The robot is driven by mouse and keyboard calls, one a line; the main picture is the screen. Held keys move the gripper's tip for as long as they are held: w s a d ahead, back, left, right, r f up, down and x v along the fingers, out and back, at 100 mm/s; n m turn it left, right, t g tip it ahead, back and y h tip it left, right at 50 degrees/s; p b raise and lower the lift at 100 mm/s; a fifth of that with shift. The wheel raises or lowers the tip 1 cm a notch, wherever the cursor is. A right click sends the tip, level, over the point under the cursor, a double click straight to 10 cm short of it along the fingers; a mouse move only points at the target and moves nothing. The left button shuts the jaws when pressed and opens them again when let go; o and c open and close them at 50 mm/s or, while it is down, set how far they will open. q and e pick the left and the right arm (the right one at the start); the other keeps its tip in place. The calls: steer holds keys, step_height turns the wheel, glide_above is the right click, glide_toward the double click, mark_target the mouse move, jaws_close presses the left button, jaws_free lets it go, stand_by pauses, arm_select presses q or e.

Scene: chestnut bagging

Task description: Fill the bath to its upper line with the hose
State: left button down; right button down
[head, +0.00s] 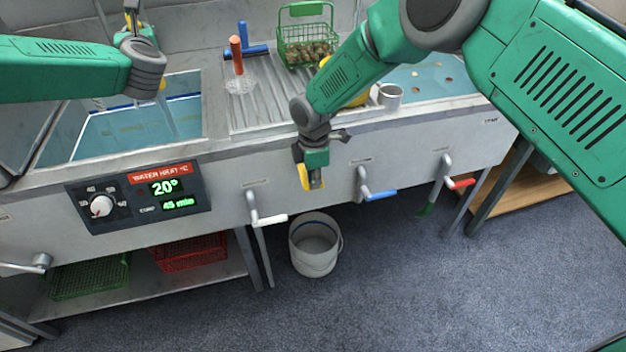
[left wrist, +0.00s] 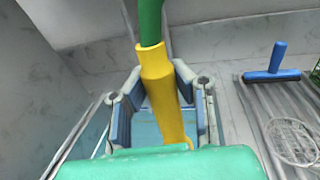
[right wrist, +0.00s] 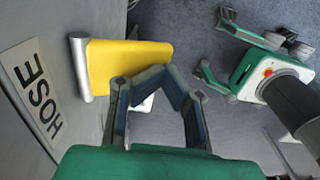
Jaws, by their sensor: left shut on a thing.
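My left gripper (head: 140,32) is shut on the yellow nozzle of the green hose (left wrist: 165,95), above the left basin. The left basin (head: 95,135) holds blue water, and a pale stream (head: 168,115) falls into it. A dark blue line (head: 185,97) runs along its back wall. My right gripper (head: 316,180) is at the front panel beside the yellow lever (head: 303,178). In the right wrist view the yellow lever (right wrist: 130,65) sits by a HOSE label (right wrist: 35,90). The right fingertips (right wrist: 165,72) meet just in front of the lever, with nothing visible between them.
A control panel (head: 140,198) reads 20° and 45 min. White (head: 268,220), blue (head: 378,195) and red (head: 460,183) levers stick out from the front. A white bucket (head: 315,262) stands on the floor. A green basket (head: 306,50) of chestnuts stands on the ribbed drainboard.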

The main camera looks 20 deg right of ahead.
stand_by(0.7)
steer(key=s+r, duration=0.5)
steer(key=r, duration=0.7)
steer(key=shift+r, duration=0.4)
steer(key=shift+s, duration=0.1)
arm_select(q)
steer(key=shift+r, duration=0.1)
stand_by(0.3)
